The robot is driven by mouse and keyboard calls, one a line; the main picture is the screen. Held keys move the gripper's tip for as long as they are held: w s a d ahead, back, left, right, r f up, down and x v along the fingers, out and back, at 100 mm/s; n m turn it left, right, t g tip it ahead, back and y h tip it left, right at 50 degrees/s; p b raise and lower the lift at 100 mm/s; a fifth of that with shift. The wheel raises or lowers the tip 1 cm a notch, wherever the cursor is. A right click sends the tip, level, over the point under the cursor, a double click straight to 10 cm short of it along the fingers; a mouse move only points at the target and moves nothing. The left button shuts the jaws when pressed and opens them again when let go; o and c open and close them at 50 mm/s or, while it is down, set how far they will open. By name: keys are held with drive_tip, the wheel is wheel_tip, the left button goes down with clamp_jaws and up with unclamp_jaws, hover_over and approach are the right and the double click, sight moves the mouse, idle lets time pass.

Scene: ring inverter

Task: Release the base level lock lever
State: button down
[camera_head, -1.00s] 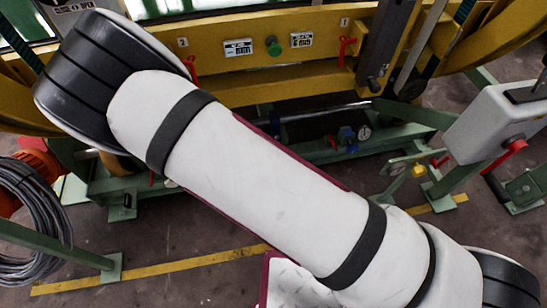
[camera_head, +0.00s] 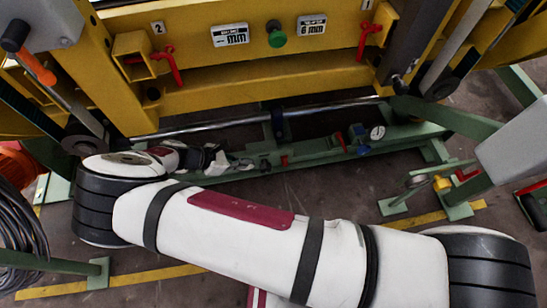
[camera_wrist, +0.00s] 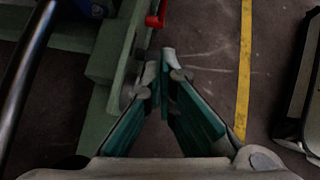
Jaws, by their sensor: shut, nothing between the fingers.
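My gripper (camera_head: 218,162) is low beside the green base beam (camera_head: 400,136), its fingers pointing right along it. In the wrist view my gripper (camera_wrist: 162,72) has its fingertips together with nothing between them. A red lever (camera_wrist: 156,14) on the green beam lies ahead of the fingertips, apart from them and cut by the picture's top edge. In the head view a small red lever (camera_head: 285,160) stands on the beam to the right of my gripper. Another red part (camera_head: 341,141) is farther right. I cannot tell which is the base level lock lever.
A silver rod (camera_head: 330,110) runs above the beam. A gauge (camera_head: 377,132) and a blue valve (camera_head: 359,132) sit on the beam's right part. The yellow frame (camera_head: 260,83) carries red levers (camera_head: 173,65). Floor with a yellow line (camera_wrist: 243,70) is clear beside the beam.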

drive_tip(key=b, duration=0.4)
approach(284, 161)
wheel_tip(284, 161, down, 4)
drive_tip(key=shift+w+d, duration=0.45)
drive_tip(key=shift+d, duration=0.25)
drive_tip(key=shift+w+d+b, duration=0.2)
drive_tip(key=shift+d+b, duration=0.15)
drive_tip(key=shift+w+d+r, duration=0.1)
drive_tip(key=shift+w+d, duration=0.1)
drive_tip(key=shift+d, duration=0.15)
drive_tip(key=shift+d+r, duration=0.1)
drive_tip(key=shift+d+p, duration=0.1)
drive_tip(key=shift+p, duration=0.3)
drive_tip(key=shift+w+y, duration=0.1)
drive_tip(key=shift+y, duration=0.2)
